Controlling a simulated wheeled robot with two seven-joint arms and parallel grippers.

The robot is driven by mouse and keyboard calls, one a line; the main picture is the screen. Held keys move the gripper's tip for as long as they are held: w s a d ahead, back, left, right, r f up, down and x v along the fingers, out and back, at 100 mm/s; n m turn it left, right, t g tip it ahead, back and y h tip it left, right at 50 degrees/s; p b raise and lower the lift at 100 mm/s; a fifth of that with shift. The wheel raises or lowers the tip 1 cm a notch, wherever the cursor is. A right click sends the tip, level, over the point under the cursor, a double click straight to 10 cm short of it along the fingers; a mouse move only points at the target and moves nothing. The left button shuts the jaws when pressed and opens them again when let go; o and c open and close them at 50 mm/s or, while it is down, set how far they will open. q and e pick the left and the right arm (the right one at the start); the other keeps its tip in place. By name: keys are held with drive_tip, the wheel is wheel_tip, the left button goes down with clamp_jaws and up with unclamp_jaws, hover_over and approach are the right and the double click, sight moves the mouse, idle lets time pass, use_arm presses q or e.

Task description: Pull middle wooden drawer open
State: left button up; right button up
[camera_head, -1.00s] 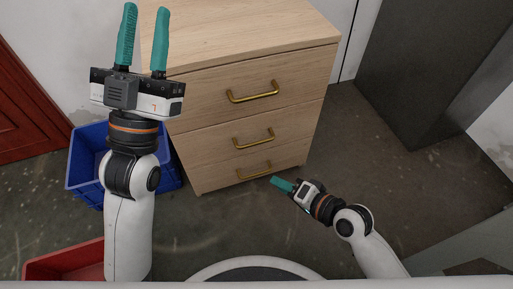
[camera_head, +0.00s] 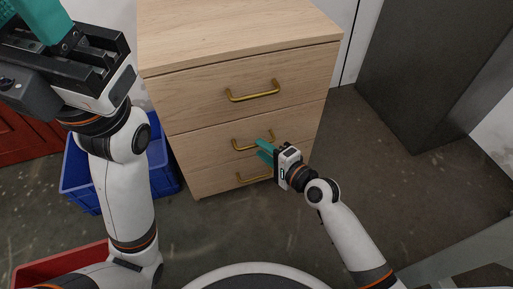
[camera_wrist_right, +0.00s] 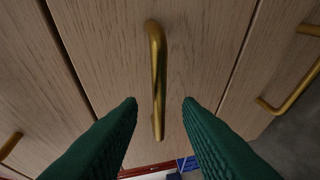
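The middle drawer (camera_head: 215,140) of a light wooden cabinet is closed, its front flush with the others. Its brass handle (camera_head: 240,147) is partly behind my right gripper in the head view. My right gripper (camera_head: 264,150) is open with teal fingers pointing at this handle. In the right wrist view the handle (camera_wrist_right: 157,75) stands between and just beyond the two spread fingertips (camera_wrist_right: 160,103), with a gap on each side. My left gripper (camera_head: 30,20) is raised at the upper left, cut off by the picture edge, so its opening cannot be judged.
The top drawer handle (camera_head: 252,92) and bottom drawer handle (camera_head: 250,178) sit above and below. A blue crate (camera_head: 80,185) stands left of the cabinet, and a red container (camera_head: 60,262) is at lower left. Floor (camera_head: 350,150) right of the cabinet is clear.

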sight(256, 145)
drive_tip(key=shift+b+x, duration=0.45)
drive_tip(key=shift+x, duration=1.25)
clamp_jaws()
